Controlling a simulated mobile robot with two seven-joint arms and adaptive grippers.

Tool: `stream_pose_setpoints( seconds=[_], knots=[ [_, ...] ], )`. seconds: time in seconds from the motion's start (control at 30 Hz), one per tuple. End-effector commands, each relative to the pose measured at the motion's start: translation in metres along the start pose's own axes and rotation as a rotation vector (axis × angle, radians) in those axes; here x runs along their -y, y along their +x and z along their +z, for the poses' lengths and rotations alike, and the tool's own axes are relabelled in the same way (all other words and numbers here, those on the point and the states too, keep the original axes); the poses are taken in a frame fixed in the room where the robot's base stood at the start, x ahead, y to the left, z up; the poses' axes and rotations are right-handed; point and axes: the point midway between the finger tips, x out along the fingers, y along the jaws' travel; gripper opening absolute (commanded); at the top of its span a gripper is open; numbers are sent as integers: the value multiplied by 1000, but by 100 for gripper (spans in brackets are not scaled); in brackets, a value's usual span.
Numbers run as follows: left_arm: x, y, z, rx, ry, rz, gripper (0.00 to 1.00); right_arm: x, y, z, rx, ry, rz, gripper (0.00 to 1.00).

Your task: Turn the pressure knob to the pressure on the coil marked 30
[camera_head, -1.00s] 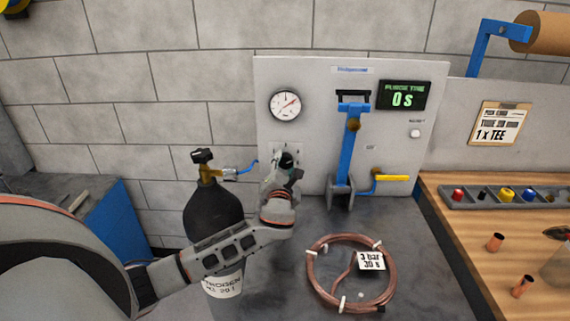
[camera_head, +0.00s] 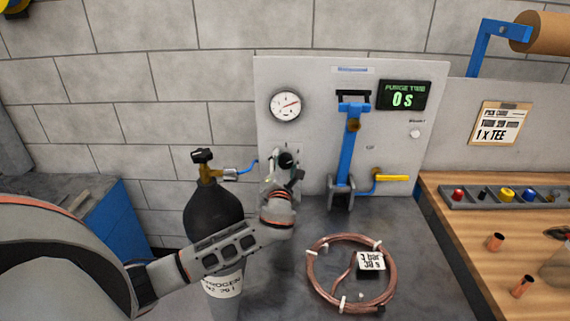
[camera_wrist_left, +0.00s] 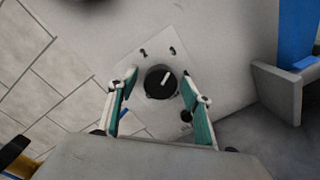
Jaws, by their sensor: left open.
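The black pressure knob (camera_wrist_left: 161,82) with a white pointer line sits on the panel between the open fingers of my left gripper (camera_wrist_left: 158,100) in the left wrist view. The fingers appear apart from the knob on both sides. In the head view the knob (camera_head: 287,160) shows just above my left gripper (camera_head: 283,180). The round gauge (camera_head: 285,105) above it has a red needle pointing to the upper right. The copper coil (camera_head: 312,265) lies on the grey bench with a white tag (camera_head: 371,260) reading 3 bar, 30 s. My right gripper is out of view.
A black nitrogen cylinder (camera_head: 212,212) stands left of the panel, beside my left arm. A blue clamp (camera_head: 349,150), yellow-handled valve (camera_head: 392,178) and green display (camera_head: 404,96) reading 0 s are on the panel. A wooden bench (camera_head: 470,235) with small parts is at right.

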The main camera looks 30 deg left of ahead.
Motion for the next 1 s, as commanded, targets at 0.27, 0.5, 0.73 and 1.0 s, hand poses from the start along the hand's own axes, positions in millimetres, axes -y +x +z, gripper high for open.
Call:
stream_pose_setpoints(
  seconds=[0.27,0.5,0.73,1.0],
  knots=[
    [2,-34,-1,0,-1,-4,50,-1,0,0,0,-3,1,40],
    [1,-83,-1,-1,-1,-3,50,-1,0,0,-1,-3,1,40],
    [1,-113,-1,-1,0,-2,50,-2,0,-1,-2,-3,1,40],
    [0,-120,0,-1,1,0,50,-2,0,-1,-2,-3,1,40]
  ],
)
